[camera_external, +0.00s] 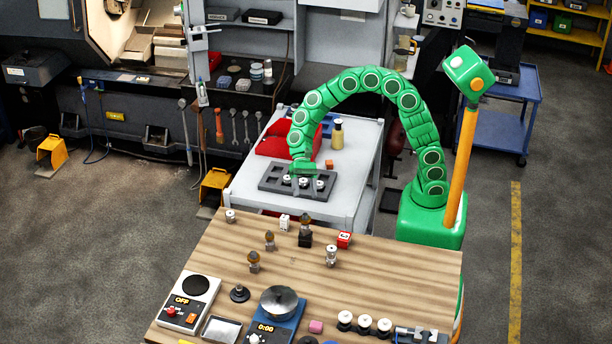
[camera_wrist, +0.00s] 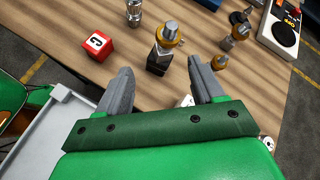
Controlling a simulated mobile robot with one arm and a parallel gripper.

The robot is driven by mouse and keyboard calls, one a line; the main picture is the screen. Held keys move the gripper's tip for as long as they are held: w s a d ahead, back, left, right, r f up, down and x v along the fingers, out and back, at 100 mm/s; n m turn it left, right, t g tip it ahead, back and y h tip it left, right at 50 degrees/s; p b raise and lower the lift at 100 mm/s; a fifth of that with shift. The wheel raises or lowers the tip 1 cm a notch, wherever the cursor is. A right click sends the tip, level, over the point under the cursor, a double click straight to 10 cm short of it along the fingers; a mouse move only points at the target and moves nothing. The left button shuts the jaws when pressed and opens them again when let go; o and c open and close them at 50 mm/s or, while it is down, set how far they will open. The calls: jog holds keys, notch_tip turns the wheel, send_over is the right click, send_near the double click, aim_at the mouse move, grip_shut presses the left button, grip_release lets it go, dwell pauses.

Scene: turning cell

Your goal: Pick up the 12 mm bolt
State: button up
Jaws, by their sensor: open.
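Several bolt-like metal pieces stand on the wooden table; I cannot tell which is the 12 mm bolt. One with a brass-coloured collar stands on a black block (camera_wrist: 160,58), beyond and between my fingers in the wrist view; in the external view this collared piece (camera_external: 305,219) is near the table's back edge. Other collared pieces (camera_external: 270,240) and (camera_external: 254,262) stand nearer the front left. A plain silver piece (camera_external: 331,256) stands to the right. My gripper (camera_wrist: 158,84) is open and empty. In the external view my gripper (camera_external: 305,184) is over the cart, just behind the table.
A red cube marked 3 (camera_wrist: 97,44) is left of the black block in the wrist view. A dark slotted tray (camera_external: 270,182) lies on the grey cart (camera_external: 350,185), with a red bin (camera_external: 272,146) behind.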

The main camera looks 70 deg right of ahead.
aim_at(270, 235)
jog(key=w+a+f+m+y, duration=0.1)
jog(key=w+a+f+m, duration=0.1)
jog(key=w+a+f, duration=0.1)
jog(key=w+a+f+m+y, duration=0.1)
jog(key=w+a+f+m, duration=0.1)
jog(key=w, duration=0.2)
jog(key=w+a+f+m+t+y, duration=0.1)
jog(key=w+a+f+m, duration=0.1)
jog(key=w+a+f, duration=0.1)
jog(key=shift+w+a+f, duration=0.15)
jog(key=shift+w, duration=0.25)
jog(key=shift+w+a+f, duration=0.15)
jog(key=shift+w, duration=0.25)
jog(key=shift+x, duration=1.25)
jog(key=shift+s+r+x, duration=0.15)
jog(key=shift+x, duration=0.75)
jog(key=shift+s+r+x, duration=0.1)
jog(key=shift+x, duration=0.75)
jog(key=shift+s+r+x, duration=0.15)
jog(key=shift+x, duration=0.75)
grip_shut()
